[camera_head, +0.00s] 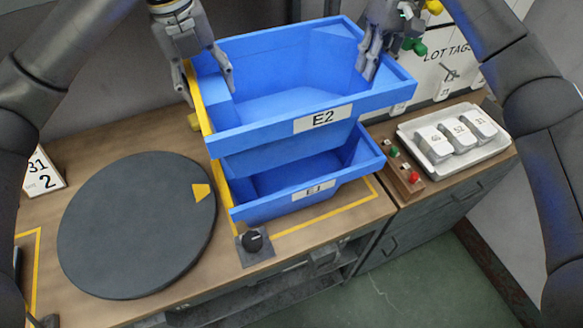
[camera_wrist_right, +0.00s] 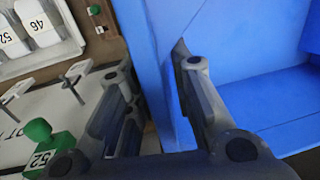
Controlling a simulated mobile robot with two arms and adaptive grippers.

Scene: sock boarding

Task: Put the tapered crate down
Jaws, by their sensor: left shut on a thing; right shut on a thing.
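The blue tapered crate labelled E2 (camera_head: 265,136) is empty and hangs over a second blue crate labelled E1 (camera_head: 285,205). E2 hides the back of E1. I cannot tell whether their surfaces touch. My left gripper (camera_head: 208,82) is shut on E2's left side wall. My right gripper (camera_head: 371,62) is shut on E2's right side wall near the back. In the right wrist view, the blue crate wall (camera_wrist_right: 150,60) runs between my right gripper's two fingers (camera_wrist_right: 160,105).
E1 stands in a yellow outline on the wooden bench (camera_head: 120,142), by a yellow upright (camera_head: 198,100). A dark round turntable (camera_head: 135,225) is left, a knob box (camera_head: 254,243) in front. A button strip (camera_head: 405,172) and white tray (camera_head: 455,138) are right.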

